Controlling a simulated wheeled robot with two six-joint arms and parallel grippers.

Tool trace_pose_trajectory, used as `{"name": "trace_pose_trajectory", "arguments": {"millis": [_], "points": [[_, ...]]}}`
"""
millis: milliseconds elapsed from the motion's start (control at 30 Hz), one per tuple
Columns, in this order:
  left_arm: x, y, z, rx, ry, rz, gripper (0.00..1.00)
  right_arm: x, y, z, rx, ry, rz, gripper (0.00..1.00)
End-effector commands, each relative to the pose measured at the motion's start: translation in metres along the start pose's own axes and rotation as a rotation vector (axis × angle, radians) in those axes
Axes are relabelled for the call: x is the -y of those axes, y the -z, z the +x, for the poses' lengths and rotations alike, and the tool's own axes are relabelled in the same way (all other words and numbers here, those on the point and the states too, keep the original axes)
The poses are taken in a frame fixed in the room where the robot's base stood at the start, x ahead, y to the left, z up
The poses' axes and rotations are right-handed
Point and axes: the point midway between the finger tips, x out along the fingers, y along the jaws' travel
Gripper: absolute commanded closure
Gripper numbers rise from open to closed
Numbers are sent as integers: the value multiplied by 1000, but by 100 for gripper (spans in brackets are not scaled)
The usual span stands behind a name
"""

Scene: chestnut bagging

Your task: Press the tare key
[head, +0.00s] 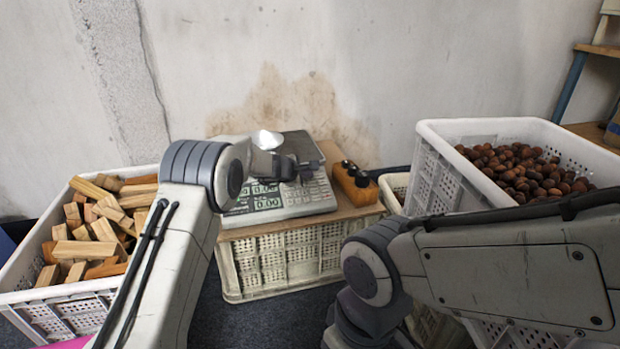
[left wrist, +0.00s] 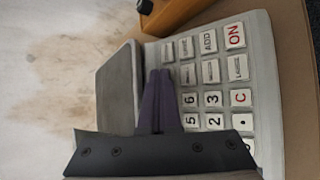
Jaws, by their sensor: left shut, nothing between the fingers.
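The scale (head: 318,198) stands on a board on top of a white crate, with its key panel and green displays facing me; 0.00 can be read on a display. My left gripper (head: 308,169) is over the scale's key area. In the left wrist view, the gripper's fingers (left wrist: 158,78) are shut and empty, close to the left edge of the keypad (left wrist: 222,150) beside the grey pan (left wrist: 118,92). The ON, ADD, C and number keys are readable. The small-print keys are too blurred to tell which is tare. Contact with a key cannot be told. My right gripper is out of view.
A wooden block with black knobs (head: 352,186) sits right of the scale. A crate of wood pieces (head: 62,318) stands at left, a crate of chestnuts (head: 441,166) at right. The supporting white crate (head: 290,262) is below the scale. A wall is behind.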

Motion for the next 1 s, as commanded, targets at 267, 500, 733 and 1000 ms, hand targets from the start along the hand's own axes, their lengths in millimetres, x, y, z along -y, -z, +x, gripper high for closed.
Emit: {"name": "trace_pose_trajectory", "arguments": {"millis": [267,500,733,1000], "points": [[-6,-6,-9,-1,0,1,100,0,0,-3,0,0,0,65],[-7,-7,-10,0,0,0,100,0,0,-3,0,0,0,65],[-10,-10,-13,0,0,0,100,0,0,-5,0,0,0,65],[-23,-22,-31,0,0,1,100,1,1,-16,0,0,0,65]]}}
